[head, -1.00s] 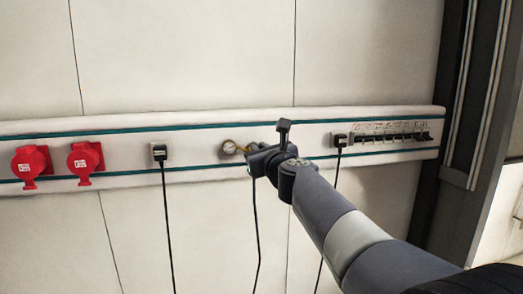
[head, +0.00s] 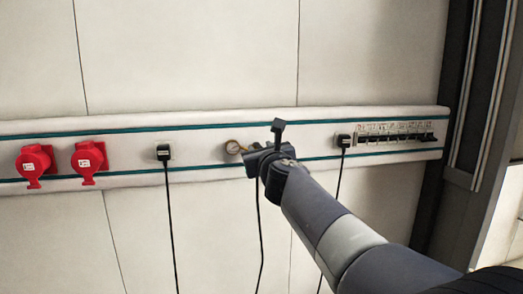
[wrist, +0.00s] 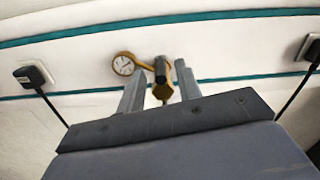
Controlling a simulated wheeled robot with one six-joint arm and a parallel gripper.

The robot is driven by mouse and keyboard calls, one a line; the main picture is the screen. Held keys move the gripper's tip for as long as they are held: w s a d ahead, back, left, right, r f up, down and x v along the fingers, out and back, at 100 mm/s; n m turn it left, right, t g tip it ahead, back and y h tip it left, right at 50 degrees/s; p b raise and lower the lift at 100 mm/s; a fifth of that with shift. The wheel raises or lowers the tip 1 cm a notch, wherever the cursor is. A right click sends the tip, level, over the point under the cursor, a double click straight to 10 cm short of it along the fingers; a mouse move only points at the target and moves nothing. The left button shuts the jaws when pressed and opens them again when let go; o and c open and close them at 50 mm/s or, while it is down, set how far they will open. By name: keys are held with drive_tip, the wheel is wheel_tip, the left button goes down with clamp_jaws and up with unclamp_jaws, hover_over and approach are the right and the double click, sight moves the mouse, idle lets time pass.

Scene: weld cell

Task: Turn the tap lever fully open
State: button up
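The tap (wrist: 162,92) is a small brass fitting on the wall rail, with a dark lever (wrist: 160,72) that appears roughly upright in the wrist view. A round gauge (wrist: 124,65) on a brass stem sits just left of it; the gauge also shows in the head view (head: 233,147). My gripper (wrist: 159,80) is open, with one grey finger on each side of the tap and lever in the wrist view. I cannot tell whether either finger touches the lever. In the head view my gripper (head: 256,158) hides most of the tap.
Two red sockets (head: 89,160) are on the rail (head: 122,150) at left. Black plugs with hanging cables flank the tap, one left (head: 163,153) and one right (head: 344,141). A row of switches (head: 395,137) is farther right. The wall above is bare.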

drive_tip(key=s+d, duration=0.2)
drive_tip(key=s, duration=0.8)
drive_tip(key=shift+s, duration=0.3)
drive_tip(key=w+a, duration=0.2)
drive_tip(key=w, duration=0.8)
drive_tip(key=shift+w, duration=0.35)
drive_tip(key=shift+s, duration=0.15)
